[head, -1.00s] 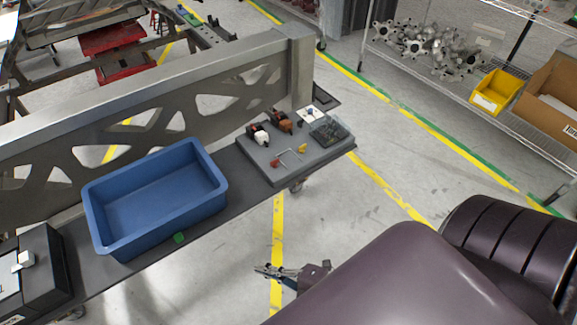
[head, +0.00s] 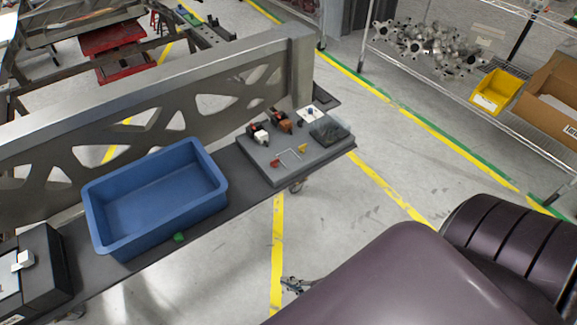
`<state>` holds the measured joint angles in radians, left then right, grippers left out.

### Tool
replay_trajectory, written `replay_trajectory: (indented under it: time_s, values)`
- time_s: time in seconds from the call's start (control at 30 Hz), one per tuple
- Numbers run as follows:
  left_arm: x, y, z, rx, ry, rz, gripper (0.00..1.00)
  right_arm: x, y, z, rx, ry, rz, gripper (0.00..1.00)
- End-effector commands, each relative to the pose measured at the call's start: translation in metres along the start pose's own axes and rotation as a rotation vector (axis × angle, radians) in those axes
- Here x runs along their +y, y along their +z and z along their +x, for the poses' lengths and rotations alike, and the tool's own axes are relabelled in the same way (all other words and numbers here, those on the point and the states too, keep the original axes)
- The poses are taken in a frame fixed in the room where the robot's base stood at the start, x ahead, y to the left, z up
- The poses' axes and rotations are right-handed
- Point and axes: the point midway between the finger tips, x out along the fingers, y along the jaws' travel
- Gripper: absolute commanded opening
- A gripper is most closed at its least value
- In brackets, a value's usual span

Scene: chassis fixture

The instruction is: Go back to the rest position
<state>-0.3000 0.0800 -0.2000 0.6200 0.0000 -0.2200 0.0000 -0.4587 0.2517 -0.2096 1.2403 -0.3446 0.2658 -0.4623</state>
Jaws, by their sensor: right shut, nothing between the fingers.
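My right gripper (head: 291,284) shows at the lower middle of the head view, over the floor and clear of the workbench. Only its tip end shows, shut and empty; the rest is hidden behind my own dark purple arm. My left gripper is not in view.
A blue bin (head: 160,199) stands on the dark bench (head: 225,165), with a small green piece (head: 179,237) by its front edge. A grey fixture board (head: 270,166) holds small parts at the right. A wire shelf (head: 420,73) stands at the back right.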

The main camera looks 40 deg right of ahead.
Motion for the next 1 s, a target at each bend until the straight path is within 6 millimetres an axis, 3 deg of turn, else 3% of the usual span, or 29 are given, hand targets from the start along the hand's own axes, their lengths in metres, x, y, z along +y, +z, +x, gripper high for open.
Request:
replay_trajectory:
  time_s: [0.57,0.67,0.73,0.9,1.0]
  values:
    - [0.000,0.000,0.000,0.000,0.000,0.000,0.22,-0.006,0.006,0.001,-0.020,-0.011,0.023,0.00]
    - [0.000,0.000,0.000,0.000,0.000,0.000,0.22,-0.030,0.031,0.001,-0.101,-0.051,0.119,0.00]
    - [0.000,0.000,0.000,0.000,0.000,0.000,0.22,-0.060,0.058,-0.001,-0.198,-0.097,0.234,0.00]
    - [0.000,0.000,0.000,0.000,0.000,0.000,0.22,-0.156,0.118,-0.029,-0.495,-0.217,0.562,0.00]
    - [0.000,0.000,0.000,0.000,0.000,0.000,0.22,-0.206,0.137,-0.054,-0.654,-0.271,0.723,0.00]
